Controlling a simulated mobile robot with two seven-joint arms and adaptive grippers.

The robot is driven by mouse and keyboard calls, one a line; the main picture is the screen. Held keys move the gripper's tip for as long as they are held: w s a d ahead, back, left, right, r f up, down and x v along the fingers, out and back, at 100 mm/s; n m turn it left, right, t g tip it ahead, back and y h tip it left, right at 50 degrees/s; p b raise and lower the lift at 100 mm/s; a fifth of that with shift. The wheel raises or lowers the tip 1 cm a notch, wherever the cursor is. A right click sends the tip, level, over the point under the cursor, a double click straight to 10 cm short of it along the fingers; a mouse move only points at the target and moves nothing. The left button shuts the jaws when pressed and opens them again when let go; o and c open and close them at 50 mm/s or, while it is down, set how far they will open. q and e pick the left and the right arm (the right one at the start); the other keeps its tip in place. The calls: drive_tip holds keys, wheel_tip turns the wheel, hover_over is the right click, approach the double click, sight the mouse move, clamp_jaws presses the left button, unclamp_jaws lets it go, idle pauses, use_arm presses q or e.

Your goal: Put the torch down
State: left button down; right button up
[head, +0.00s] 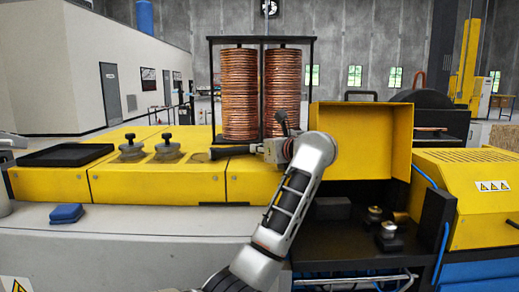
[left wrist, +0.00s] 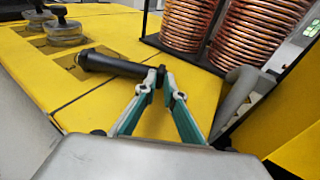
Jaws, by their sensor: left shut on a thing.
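The torch (left wrist: 112,65) is a black cylinder with a wider head at its left end. In the head view the torch (head: 232,151) lies roughly level over the yellow machine top, pointing left. I cannot tell whether it touches the surface. My left gripper (left wrist: 162,76) is shut on the torch's right end, its green-edged fingers meeting there. In the head view my left gripper (head: 268,150) is partly hidden by its own wrist. My right gripper is not in view.
Two copper coil stacks (head: 240,95) stand in a black frame just behind. A raised yellow cover (head: 385,140) is close on the right. Two knobbed fittings (head: 131,148) and a black tray (head: 65,155) are on the left. A blue block (head: 66,213) lies on the grey ledge.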

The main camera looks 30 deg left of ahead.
use_arm(q)
drive_tip(key=c, duration=2.1)
unclamp_jaws()
drive_tip(key=shift+f, duration=0.15)
drive_tip(key=shift+c, duration=0.2)
drive_tip(key=shift+r, duration=0.2)
drive_tip(key=v, duration=1.2)
drive_tip(key=shift+d+f, duration=0.1)
